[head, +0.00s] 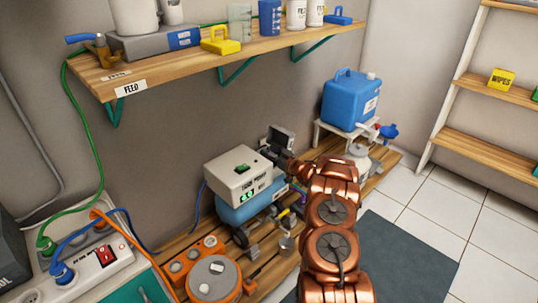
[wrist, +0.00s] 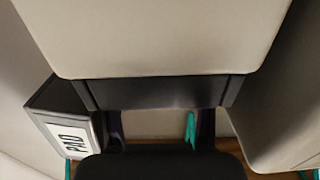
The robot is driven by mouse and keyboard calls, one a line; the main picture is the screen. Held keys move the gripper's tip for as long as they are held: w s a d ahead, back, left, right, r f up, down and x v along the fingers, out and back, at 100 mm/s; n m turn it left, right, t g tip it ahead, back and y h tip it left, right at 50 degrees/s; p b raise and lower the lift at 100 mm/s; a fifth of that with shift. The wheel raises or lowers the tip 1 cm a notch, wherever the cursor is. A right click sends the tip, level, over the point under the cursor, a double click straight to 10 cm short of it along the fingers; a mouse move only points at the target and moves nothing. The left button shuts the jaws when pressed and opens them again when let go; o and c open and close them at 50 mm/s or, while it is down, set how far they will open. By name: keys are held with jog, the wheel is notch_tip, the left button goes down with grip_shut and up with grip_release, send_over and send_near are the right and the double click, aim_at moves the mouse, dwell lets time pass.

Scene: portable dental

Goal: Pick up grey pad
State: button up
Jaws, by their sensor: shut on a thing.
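The grey pad (wrist: 68,133) is a dark grey block with a white PAD label, at the left of the wrist view. It also shows in the head view (head: 282,136) as a small dark grey block near the wall, behind the white box. My gripper (head: 280,149) is at the end of the copper arm and is shut on the pad. Dark gripper parts hide much of the pad in the wrist view, so the exact finger contact is hard to see.
A blue canister (head: 350,98) on a white stand is to the right. A wooden wall shelf (head: 215,55) hangs above. Clear floor (head: 430,215) lies at right.

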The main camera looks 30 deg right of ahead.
notch_tip(320, 180, up, 10)
jog(key=p, duration=0.3)
jog(key=shift+a+p, duration=0.1)
jog(key=shift+p, duration=0.2)
grip_shut()
jog(key=c, duration=0.5)
grip_release()
jog(key=o, duration=1.5)
